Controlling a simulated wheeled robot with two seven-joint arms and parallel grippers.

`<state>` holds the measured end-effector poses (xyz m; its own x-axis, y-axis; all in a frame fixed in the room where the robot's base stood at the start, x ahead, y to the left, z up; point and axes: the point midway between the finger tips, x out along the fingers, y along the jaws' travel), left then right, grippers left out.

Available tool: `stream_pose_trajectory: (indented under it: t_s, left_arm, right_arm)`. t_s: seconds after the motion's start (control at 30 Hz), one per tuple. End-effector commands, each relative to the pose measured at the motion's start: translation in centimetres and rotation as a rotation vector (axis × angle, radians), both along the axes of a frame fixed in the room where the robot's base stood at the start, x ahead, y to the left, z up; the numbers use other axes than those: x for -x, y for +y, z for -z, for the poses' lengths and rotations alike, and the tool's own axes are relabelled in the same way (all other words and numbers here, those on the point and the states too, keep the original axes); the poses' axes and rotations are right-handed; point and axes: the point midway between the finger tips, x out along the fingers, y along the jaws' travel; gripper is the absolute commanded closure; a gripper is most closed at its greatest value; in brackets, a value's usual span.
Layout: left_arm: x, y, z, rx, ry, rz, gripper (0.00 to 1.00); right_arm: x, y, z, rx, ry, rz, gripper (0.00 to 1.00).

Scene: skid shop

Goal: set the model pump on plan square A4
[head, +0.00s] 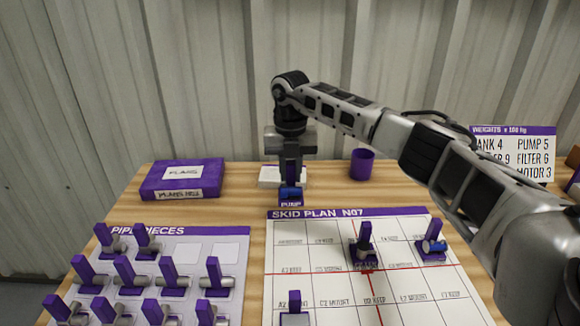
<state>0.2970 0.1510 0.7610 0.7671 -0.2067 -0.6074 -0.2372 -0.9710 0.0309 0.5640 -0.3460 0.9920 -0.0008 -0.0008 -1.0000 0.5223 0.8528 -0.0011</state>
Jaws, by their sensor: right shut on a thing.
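The model pump (291,195), a blue and dark purple piece with a PUMP label, is in my right gripper (291,180). The gripper points down and is shut on the pump's upright part. The pump shows just behind the back left edge of the skid plan board (455,295); its exact height is hard to tell. Plan square A4 (291,230) appears to be the back left cell, bare, in front of the pump; its small print is hard to read. My left gripper is not in view.
On the plan stand a dark purple piece (364,250) near the middle, a blue-and-grey piece (433,247) at right and another (295,308) in front. A pipe pieces tray (205,233) is left. Behind are a purple box (182,180), purple cup (362,163) and weights sign (513,155).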

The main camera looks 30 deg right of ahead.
Motion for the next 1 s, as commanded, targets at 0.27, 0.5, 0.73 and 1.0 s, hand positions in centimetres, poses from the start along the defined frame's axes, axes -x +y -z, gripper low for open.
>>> stream_pose_trajectory:
  t_s: [0.27, 0.5, 0.73, 1.0]
  left_arm:
    - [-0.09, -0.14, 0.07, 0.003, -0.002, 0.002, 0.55]
    - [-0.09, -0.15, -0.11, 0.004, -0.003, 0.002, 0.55]
    - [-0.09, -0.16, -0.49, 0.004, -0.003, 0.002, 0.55]
    - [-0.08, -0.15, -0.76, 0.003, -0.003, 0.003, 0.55]
  right_arm:
    - [-0.06, 0.03, 1.06, -0.001, -0.002, -0.001, 1.00]
    - [-0.07, 0.02, 0.95, 0.000, -0.001, 0.000, 1.00]
    - [-0.14, -0.03, 0.95, 0.000, -0.001, 0.001, 1.00]
    - [-0.12, -0.03, 0.87, -0.001, -0.001, 0.001, 1.00]
